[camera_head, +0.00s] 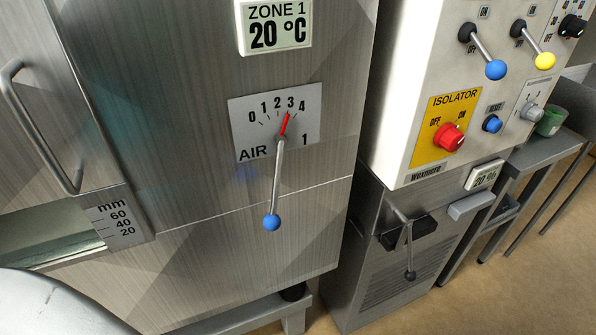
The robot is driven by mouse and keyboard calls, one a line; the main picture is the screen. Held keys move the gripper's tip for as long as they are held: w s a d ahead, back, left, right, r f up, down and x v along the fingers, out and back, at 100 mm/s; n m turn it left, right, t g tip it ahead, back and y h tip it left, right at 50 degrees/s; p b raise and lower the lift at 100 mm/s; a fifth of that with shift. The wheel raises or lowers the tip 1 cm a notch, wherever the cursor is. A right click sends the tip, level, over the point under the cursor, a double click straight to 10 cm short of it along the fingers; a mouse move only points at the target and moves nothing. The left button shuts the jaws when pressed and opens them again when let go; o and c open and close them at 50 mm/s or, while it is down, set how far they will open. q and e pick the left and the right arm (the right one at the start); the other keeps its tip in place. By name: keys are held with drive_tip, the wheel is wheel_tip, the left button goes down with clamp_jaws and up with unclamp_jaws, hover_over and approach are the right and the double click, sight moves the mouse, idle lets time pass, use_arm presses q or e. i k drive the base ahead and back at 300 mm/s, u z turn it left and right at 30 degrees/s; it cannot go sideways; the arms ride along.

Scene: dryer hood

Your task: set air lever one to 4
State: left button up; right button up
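Air lever one (277,180) is a thin metal rod on the steel hood front. It hangs down and slightly left from its pivot, ending in a blue ball (271,222). Behind it is a grey scale plate (309,128) marked 0 to 4, with "AIR" and "1" at its bottom. The red pointer (286,123) slants up and a little right, at about the 3. Neither gripper shows in the head view, and nothing touches the lever.
A "ZONE 1" display (275,26) reads 20 °C above the plate. A bar handle (40,125) stands out at left. At right, a white control box (404,90) carries a blue-ball lever (495,69), a yellow-ball lever (544,61) and a red isolator knob (449,138). Space before the plate looks clear.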

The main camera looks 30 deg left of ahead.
sight(272, 222)
drive_tip(key=u, duration=1.55)
drive_tip(key=k, duration=0.85)
drive_tip(key=z, duration=0.25)
drive_tip(key=i, duration=0.2)
drive_tip(key=z, duration=0.1)
